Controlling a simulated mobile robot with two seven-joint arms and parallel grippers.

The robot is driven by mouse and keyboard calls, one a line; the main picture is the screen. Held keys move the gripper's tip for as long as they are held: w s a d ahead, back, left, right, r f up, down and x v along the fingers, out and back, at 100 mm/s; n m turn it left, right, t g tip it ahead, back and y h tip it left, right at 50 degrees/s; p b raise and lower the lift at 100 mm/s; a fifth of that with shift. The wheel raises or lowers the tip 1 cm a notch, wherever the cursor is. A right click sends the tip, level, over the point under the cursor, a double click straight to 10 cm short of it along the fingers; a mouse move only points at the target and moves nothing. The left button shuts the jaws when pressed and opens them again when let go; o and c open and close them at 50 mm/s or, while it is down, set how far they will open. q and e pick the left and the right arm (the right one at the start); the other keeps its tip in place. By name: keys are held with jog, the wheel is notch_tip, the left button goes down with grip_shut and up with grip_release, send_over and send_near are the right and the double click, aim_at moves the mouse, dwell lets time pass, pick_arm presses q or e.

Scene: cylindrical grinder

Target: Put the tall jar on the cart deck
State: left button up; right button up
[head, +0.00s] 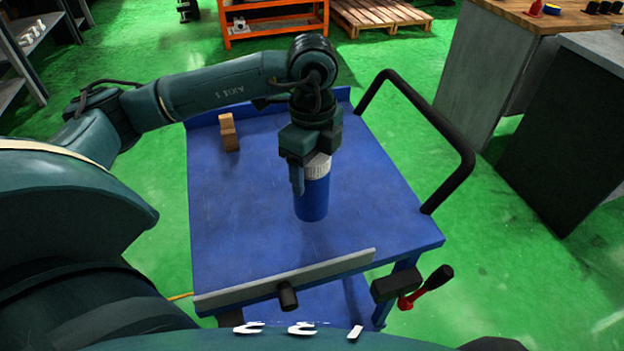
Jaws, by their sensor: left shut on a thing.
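The tall jar (312,200) is blue with a white ribbed lid. It is upright over the middle of the blue cart deck (240,220). My left gripper (308,172) reaches down from above and is shut on the jar at its lid. A soft dark patch shows on the deck below the jar; I cannot tell whether the jar's base touches the deck. My right gripper is not in view.
A small wooden block (228,132) stands on the deck at the back left. A black handle (440,135) rises along the cart's right side. A grey strip (300,277) runs along the front edge. Deck around the jar is clear.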

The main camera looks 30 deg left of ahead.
pick_arm(q)
notch_tip(320, 180, down, 3)
jog(key=shift+f, duration=0.4)
jog(key=o, duration=1.3)
jog(key=shift+o, duration=0.2)
jog(key=shift+r, duration=0.1)
jog(key=shift+r, duration=0.3)
notch_tip(320, 180, up, 12)
jog(key=shift+f, duration=0.2)
